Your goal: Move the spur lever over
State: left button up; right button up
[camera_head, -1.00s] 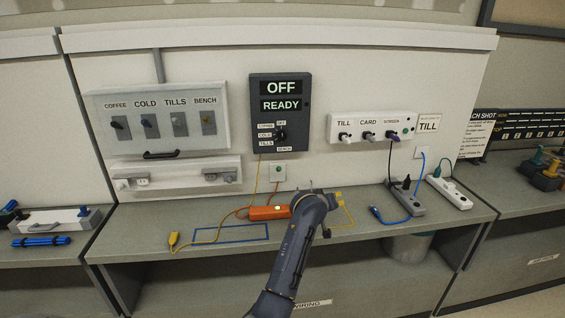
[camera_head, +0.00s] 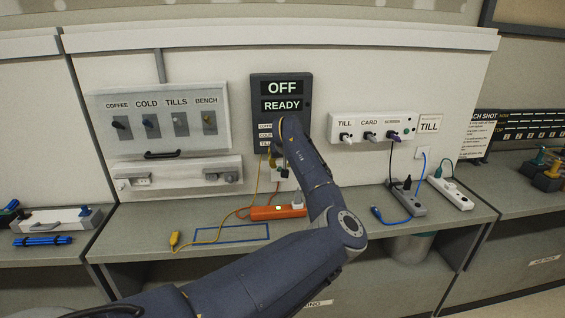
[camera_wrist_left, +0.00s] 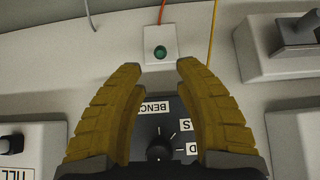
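No part is labelled as a spur lever. The dark box (camera_head: 297,98) on the wall reads OFF and READY. Its black selector knob (camera_wrist_left: 158,150) shows in the left wrist view, between the fingers and nearer their bases, beside the upside-down BENCH label. I cannot tell whether they touch it. My left gripper (camera_wrist_left: 161,68) is open, its yellow fingers well apart. In the head view my arm covers the knob and much of the box's lower part. A white panel (camera_head: 165,96) at left carries COFFEE, COLD, TILLS and BENCH levers. My right gripper is not in view.
A white plate with a green button (camera_wrist_left: 160,52) sits below the box, with orange and yellow cords nearby. An orange power strip (camera_head: 278,212) lies on the bench. A white socket strip (camera_head: 372,130) with several plugs is right of the box.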

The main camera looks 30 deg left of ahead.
aim_at(280, 168)
pick_arm(q)
jog(key=x, duration=0.7)
jog(key=shift+w+a+f, duration=0.1)
jog(key=shift+a+f, duration=0.1)
jog(key=shift+f, duration=0.1)
grip_shut()
